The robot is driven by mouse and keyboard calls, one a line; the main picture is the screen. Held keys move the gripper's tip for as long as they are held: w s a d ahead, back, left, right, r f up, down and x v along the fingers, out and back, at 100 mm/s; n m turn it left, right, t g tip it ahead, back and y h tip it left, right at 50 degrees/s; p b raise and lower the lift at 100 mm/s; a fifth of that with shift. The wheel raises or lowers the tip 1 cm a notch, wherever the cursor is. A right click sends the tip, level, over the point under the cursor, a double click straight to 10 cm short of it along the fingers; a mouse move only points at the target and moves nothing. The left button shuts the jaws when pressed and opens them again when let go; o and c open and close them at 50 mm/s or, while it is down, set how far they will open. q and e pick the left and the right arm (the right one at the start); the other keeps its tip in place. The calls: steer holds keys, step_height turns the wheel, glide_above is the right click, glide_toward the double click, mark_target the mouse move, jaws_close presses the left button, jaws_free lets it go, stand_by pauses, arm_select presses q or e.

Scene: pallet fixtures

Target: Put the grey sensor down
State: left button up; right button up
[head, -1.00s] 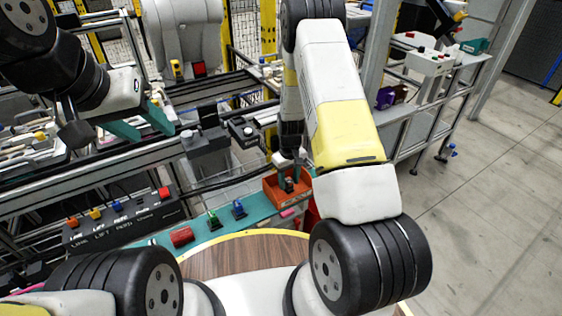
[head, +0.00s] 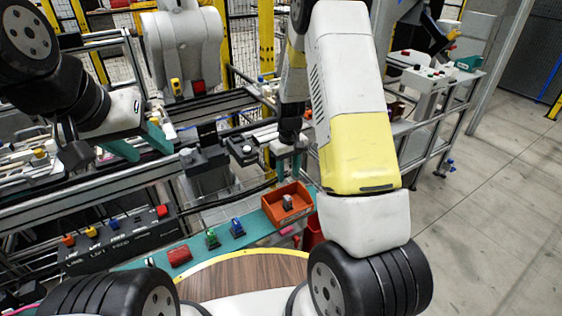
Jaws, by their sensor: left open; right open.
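The grey sensor (head: 287,201) sits inside the orange-red bin (head: 272,211) on the teal strip. My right gripper (head: 288,168) is open and empty, above and behind the bin, apart from the sensor. Its teal fingers show below the wrist. My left gripper (head: 140,146) is open and empty at the left, over the conveyor rails, far from the bin.
On the teal strip (head: 150,262) left of the bin lie a blue part (head: 237,228), a green part (head: 212,239) and a red cylinder (head: 179,255). A dark button box (head: 115,243) stands further left. A red container (head: 313,233) is right of the bin.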

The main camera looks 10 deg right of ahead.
steer(key=s+a+r+m+t+y, duration=0.15)
steer(key=s+r, duration=0.25)
steer(key=r, duration=0.6)
steer(key=s+r+t, duration=0.2)
steer(key=s+r, duration=0.2)
steer(key=r, duration=0.7)
steer(key=s+r+m+t, duration=0.1)
steer(key=s+r, duration=0.3)
steer(key=s, duration=0.4)
steer(key=s+r+m+t, duration=0.1)
steer(key=s+r, duration=0.4)
steer(key=s, duration=0.3)
steer(key=shift+s+a+r+t+y, duration=0.15)
steer(key=shift+a+r+t+y, duration=0.1)
steer(key=shift+a+t+y, duration=0.1)
